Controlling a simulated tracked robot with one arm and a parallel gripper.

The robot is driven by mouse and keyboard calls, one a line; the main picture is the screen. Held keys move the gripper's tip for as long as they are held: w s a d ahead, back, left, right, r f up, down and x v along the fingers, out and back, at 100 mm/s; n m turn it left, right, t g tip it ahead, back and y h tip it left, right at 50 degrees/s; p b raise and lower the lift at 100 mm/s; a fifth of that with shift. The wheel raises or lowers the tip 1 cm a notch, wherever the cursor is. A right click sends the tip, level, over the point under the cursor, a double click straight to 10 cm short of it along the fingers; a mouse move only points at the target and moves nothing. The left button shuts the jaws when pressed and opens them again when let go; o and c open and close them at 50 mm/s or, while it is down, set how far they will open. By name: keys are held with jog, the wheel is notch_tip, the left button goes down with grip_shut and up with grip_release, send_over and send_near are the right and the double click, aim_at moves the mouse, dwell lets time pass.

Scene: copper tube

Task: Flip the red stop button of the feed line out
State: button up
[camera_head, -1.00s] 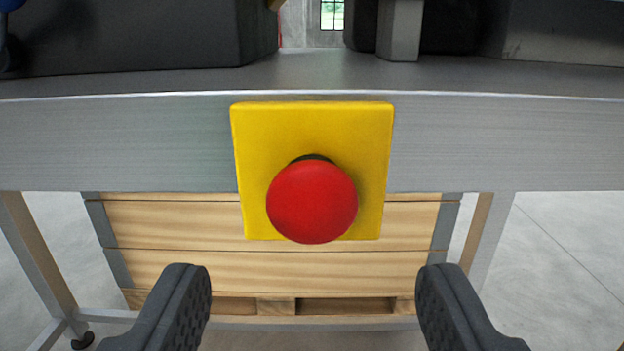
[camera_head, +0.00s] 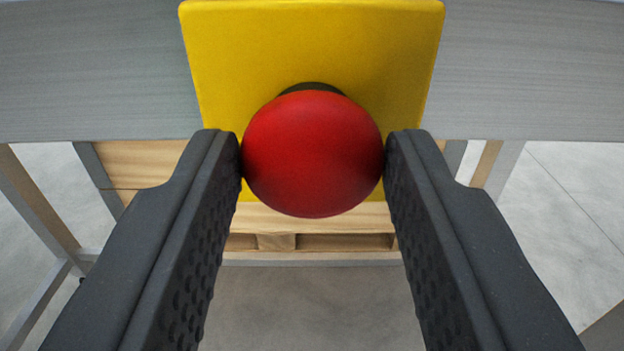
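The red stop button (camera_head: 312,155) is a round mushroom head on a yellow plate (camera_head: 310,45), with a dark collar showing just above the head. The plate is fixed to the grey front edge of a bench. My gripper (camera_head: 312,160) has one dark textured finger on each side of the button head. Both fingertips meet the left and right edges of the head, with no visible gap, so it is shut on the button. The far side of the button is hidden by its own head.
The grey bench edge (camera_head: 530,70) runs across the view behind the plate. Below it are a wooden pallet box (camera_head: 335,218) and metal bench legs (camera_head: 35,205). The concrete floor (camera_head: 310,300) is clear between the fingers.

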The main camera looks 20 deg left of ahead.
grip_shut()
jog(key=shift+s+d+r+p, duration=0.15)
jog(key=shift+s+p, duration=0.35)
jog(key=shift+p, duration=0.35)
jog(key=shift+s+f, duration=0.1)
jog(key=shift+f, duration=0.15)
jog(key=o, duration=0.9)
grip_release()
jog(key=shift+r, duration=0.1)
jog(key=shift+s, duration=0.1)
jog(key=shift+s+d+r, duration=0.1)
jog(key=shift+s+d, duration=0.2)
jog(key=shift+s, duration=0.2)
jog(key=p+v, duration=0.3)
jog(key=v, duration=0.9)
jog(key=shift+s, duration=0.3)
